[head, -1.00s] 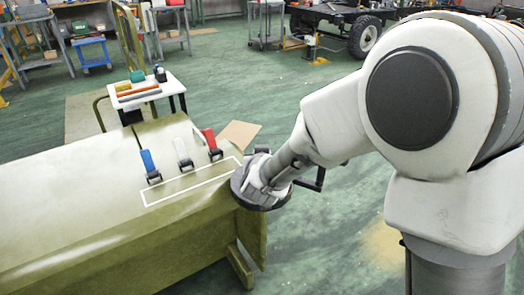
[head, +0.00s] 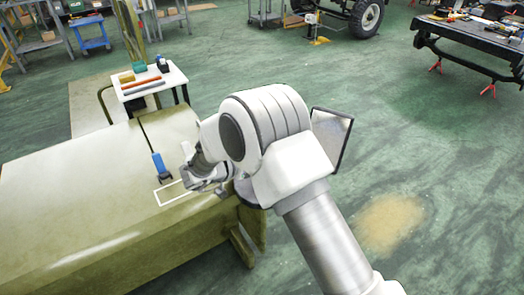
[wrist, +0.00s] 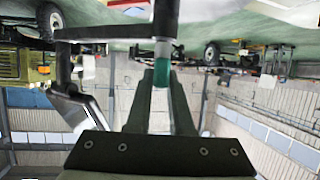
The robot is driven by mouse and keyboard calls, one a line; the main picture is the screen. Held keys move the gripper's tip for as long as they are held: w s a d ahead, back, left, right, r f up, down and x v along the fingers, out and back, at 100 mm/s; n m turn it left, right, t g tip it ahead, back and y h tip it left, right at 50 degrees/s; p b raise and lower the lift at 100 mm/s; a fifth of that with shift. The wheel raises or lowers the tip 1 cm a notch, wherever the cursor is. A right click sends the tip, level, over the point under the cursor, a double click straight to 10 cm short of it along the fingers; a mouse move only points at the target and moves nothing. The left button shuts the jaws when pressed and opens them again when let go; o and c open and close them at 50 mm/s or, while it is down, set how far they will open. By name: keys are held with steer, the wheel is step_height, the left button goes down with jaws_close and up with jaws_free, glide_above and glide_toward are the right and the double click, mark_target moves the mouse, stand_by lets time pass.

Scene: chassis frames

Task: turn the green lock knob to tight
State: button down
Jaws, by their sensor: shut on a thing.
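In the wrist view, my gripper (wrist: 161,80) is shut, its dark fingers on both sides of a teal-green knob (wrist: 160,113). A pale grey rod (wrist: 163,52) lies in line with the knob, just beyond the fingertips. A dark bracket (wrist: 100,32) runs left from there, and a dark-edged pane (wrist: 98,112) shows at the left. In the head view my arm hides the knob and most of the gripper. The knob's turned angle and any tight mark cannot be made out.
A blue lever (head: 160,167) stands on the olive body (head: 85,205), beside a white outline. A dark-framed panel (head: 332,138) shows just right of my arm. A small white table (head: 150,80) with tools stands behind.

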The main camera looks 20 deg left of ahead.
steer(key=shift+m+g+h+p, duration=0.35)
steer(key=shift+m+g+h, duration=0.25)
steer(key=shift+m+h, duration=0.5)
steer(key=c, duration=0.8)
jaws_free()
steer(key=v, duration=1.7)
steer(key=shift+s+r, duration=0.15)
steer(key=shift+r, duration=0.1)
